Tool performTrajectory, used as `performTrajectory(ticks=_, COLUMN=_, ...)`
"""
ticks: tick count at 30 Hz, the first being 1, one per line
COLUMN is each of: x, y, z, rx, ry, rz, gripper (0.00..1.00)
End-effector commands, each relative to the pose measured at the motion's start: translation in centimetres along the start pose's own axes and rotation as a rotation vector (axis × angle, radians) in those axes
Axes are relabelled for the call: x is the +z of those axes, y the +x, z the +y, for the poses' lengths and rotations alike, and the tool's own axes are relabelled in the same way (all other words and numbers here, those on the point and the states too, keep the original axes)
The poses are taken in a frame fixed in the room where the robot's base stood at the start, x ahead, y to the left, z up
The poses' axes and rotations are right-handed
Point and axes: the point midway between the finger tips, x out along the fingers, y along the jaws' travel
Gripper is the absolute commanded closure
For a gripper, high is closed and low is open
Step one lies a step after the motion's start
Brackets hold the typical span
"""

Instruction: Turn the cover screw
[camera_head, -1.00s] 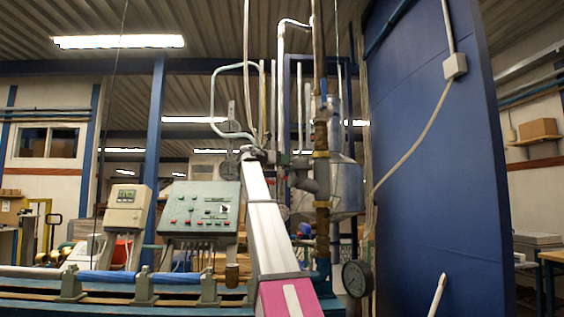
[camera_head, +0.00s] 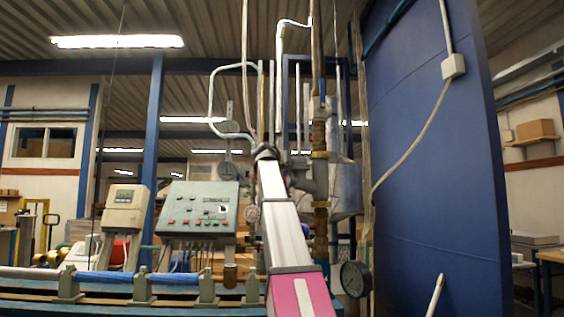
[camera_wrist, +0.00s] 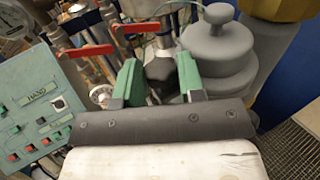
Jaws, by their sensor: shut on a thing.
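My gripper (camera_wrist: 160,82) has its two green fingers on either side of a dark, faceted knob in the wrist view. This knob (camera_wrist: 159,70) seems to be the cover screw, and the fingers are closed on its sides. Its lower part is hidden by the gripper's dark body. In the head view my gripper (camera_head: 265,152) is small, at the far end of my white and pink arm beside the pipework. The screw cannot be made out there.
A grey, round, stepped fitting with a knob (camera_wrist: 218,40) stands close right of the fingers. Two red lever handles (camera_wrist: 85,51) lie to the left. A green control panel (camera_head: 198,208) stands left of my arm; a vertical pipe (camera_head: 320,135) and blue wall (camera_head: 435,150) are right.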

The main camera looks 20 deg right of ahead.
Motion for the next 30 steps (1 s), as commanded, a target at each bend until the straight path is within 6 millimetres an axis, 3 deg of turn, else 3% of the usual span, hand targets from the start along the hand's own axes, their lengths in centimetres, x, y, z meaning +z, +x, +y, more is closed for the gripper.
performTrajectory(ticks=11, x=0.06, y=0.0, z=0.01, rx=0.005, ry=0.0, rz=-0.001, gripper=0.88)
performTrajectory(ticks=12, x=0.05, y=0.0, z=0.01, rx=0.005, ry=0.0, rz=-0.001, gripper=0.61)
performTrajectory(ticks=14, x=0.05, y=0.0, z=0.01, rx=0.005, ry=0.0, rz=-0.001, gripper=0.41)
performTrajectory(ticks=15, x=0.04, y=0.0, z=0.0, rx=0.004, ry=-0.001, rz=-0.001, gripper=0.39)
performTrajectory(ticks=30, x=0.0, y=0.1, z=0.12, rx=-0.059, ry=-0.003, rz=0.002, gripper=0.39)
